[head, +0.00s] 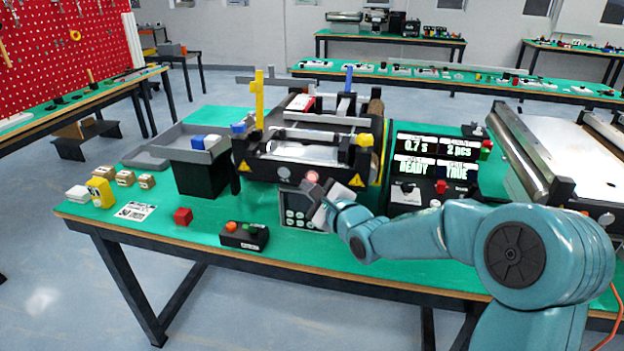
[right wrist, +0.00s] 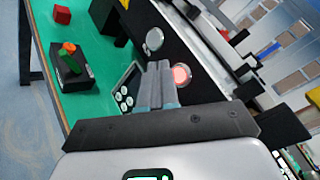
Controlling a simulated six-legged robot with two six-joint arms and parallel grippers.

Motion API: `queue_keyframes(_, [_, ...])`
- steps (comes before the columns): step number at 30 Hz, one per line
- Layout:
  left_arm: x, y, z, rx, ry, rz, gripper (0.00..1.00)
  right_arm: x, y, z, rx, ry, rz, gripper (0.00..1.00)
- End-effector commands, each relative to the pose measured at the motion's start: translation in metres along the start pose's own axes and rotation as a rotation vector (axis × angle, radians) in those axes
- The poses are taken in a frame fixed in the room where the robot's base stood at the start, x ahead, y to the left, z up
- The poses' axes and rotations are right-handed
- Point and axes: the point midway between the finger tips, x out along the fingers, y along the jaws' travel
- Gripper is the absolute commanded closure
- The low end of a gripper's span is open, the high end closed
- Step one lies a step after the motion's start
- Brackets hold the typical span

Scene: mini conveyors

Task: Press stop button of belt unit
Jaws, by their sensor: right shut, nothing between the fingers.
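The belt unit (head: 300,150) stands at the middle of the green table, black with yellow corner pieces. A round button glowing red (head: 312,177) sits on its front face, and it also shows in the right wrist view (right wrist: 181,75). A plain silver button (head: 284,172) is left of it. My right gripper (head: 316,198) is shut and empty, just below the red button. In the right wrist view its fingertips (right wrist: 159,65) point at the face between the two buttons, closer to the red one. I cannot tell whether they touch. My left gripper is out of view.
A keypad panel (head: 297,212) stands below the buttons, partly behind my gripper. A black box with orange and green buttons (head: 244,235) and a red cube (head: 183,216) lie to the left. A grey bin (head: 186,142) and a display (head: 432,160) flank the belt unit.

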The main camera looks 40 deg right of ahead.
Motion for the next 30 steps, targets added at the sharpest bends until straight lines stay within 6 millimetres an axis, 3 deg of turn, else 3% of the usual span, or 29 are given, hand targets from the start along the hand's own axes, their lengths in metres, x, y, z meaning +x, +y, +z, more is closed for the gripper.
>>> queue_keyframes(12, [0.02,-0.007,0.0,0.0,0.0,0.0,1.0,-0.027,0.021,0.018,0.0,-0.001,0.0,1.0])
queue_keyframes(30, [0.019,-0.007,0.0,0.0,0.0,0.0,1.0,-0.028,0.021,0.019,0.0,0.0,0.001,1.0])
